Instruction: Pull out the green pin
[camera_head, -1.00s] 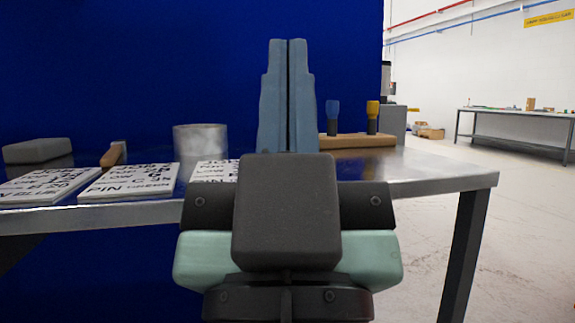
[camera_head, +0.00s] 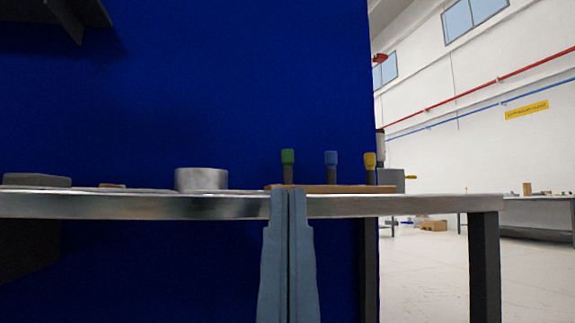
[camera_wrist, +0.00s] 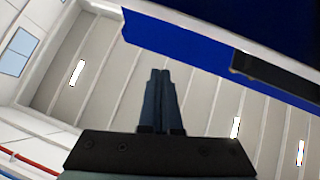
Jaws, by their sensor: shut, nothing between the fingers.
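The green pin (camera_head: 288,157) stands upright in a wooden board (camera_head: 335,189) on the table, at the left of a row with a blue pin (camera_head: 331,159) and a yellow pin (camera_head: 370,161). My gripper (camera_head: 288,192) points upward in the head view, its fingers shut together with nothing between them. Its tips overlap the table's front edge in the picture, below the green pin and apart from it. In the wrist view my gripper (camera_wrist: 161,72) points toward the ceiling, and no pin shows there.
The metal table edge (camera_head: 150,206) runs across the head view. A grey cylinder (camera_head: 201,179) stands left of the board, and a grey block (camera_head: 37,180) lies at the far left. A blue wall (camera_head: 180,80) stands behind. A grey box (camera_head: 391,180) is right of the pins.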

